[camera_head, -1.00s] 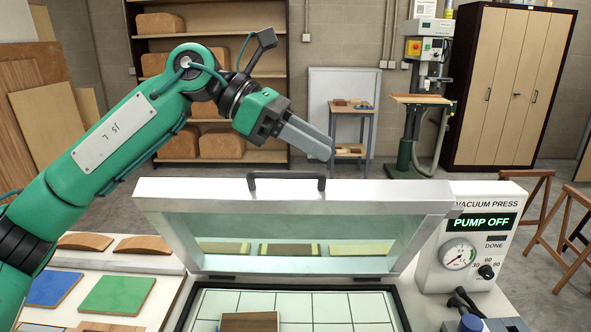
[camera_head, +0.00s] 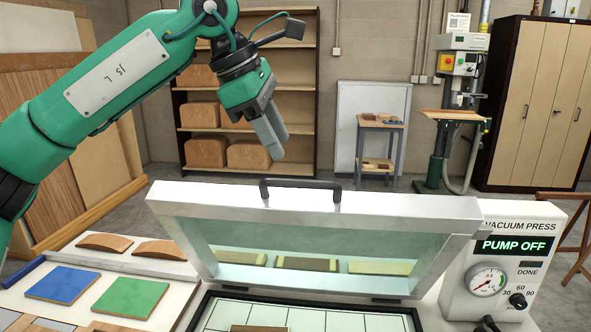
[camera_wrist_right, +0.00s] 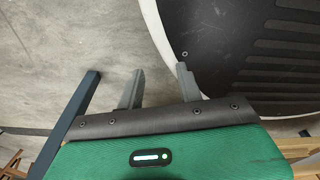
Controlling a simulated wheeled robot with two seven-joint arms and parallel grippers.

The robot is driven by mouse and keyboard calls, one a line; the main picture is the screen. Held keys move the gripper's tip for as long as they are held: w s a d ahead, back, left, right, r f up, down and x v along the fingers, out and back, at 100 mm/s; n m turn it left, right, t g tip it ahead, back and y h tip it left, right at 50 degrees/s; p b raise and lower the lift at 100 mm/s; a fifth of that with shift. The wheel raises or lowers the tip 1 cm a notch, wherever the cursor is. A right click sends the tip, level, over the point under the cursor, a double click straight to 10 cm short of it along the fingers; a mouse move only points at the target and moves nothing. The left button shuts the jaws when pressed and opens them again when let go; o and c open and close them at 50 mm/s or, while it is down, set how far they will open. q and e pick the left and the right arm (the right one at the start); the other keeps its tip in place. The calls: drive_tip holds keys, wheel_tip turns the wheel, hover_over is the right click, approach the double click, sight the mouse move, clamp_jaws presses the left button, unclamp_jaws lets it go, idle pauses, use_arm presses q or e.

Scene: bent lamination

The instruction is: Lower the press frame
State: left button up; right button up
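The press frame (camera_head: 440,208) is a pale metal frame with a clear greenish membrane. It is tilted up, hinged at the bed, with a black handle (camera_head: 300,184) on its top edge. Below it, the press bed (camera_head: 375,321) has a white grid, and part of a brown wood piece (camera_head: 258,328) shows at the bottom edge. My left gripper (camera_head: 274,150) is above and behind the handle, fingers pointing down, touching nothing; its fingers overlap in this view, so their gap is unclear. My right gripper (camera_wrist_right: 158,85) shows in the right wrist view, fingers apart and empty, over the floor.
The vacuum press control box (camera_head: 515,265) stands to the right and reads PUMP OFF. Blue (camera_head: 62,284) and green (camera_head: 137,297) squares and curved wood pieces (camera_head: 110,243) lie on the left of the table. Shelves and a cabinet (camera_head: 535,100) stand behind.

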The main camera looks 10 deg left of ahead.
sight(295, 183)
use_arm(q)
drive_tip(key=x, duration=0.7)
drive_tip(key=shift+w+d+f+p, duration=0.1)
drive_tip(key=shift+d+f+p, duration=0.1)
drive_tip(key=shift+f+p, duration=0.15)
drive_tip(key=shift+r, duration=0.1)
clamp_jaws()
